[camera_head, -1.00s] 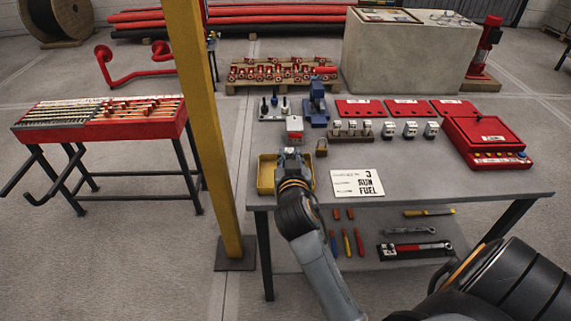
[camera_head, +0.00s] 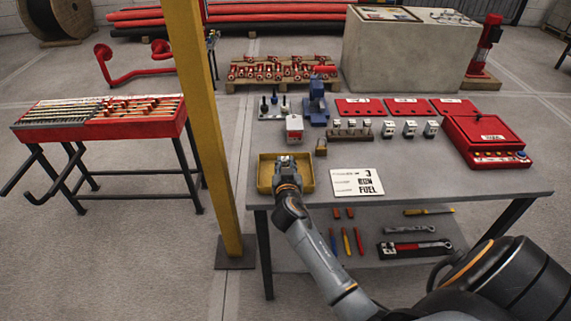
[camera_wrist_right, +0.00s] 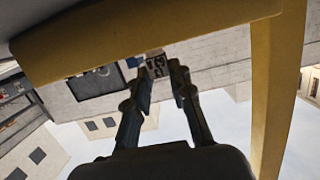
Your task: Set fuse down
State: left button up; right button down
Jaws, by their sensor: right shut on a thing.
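My right gripper (camera_head: 286,164) is over the yellow tray (camera_head: 265,186) at the table's near left edge. Its fingers also show in the wrist view (camera_wrist_right: 162,72), a small gap apart at the tips. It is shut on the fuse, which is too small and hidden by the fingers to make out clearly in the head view. I cannot tell whether the fuse touches the tray floor. My left gripper is not in view.
A white box (camera_head: 294,128) and a brass padlock (camera_head: 320,147) stand just behind the tray. A lettered white card (camera_head: 357,183) lies to its right. A holder with several small cylinders (camera_head: 350,132) and a red case (camera_head: 486,136) are further right. A yellow post (camera_head: 205,120) rises left of the table.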

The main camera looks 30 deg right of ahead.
jog(key=shift+f, duration=0.2)
jog(key=c, duration=1.2)
grip_release()
jog(key=shift+r, duration=0.1)
jog(key=shift+r, duration=0.15)
jog(key=shift+s+a, duration=0.2)
jog(key=shift+s, duration=0.05)
jog(key=b+v, duration=0.1)
jog(key=v, duration=1)
jog(key=shift+s+a, duration=0.15)
jog(key=shift+s, duration=0.05)
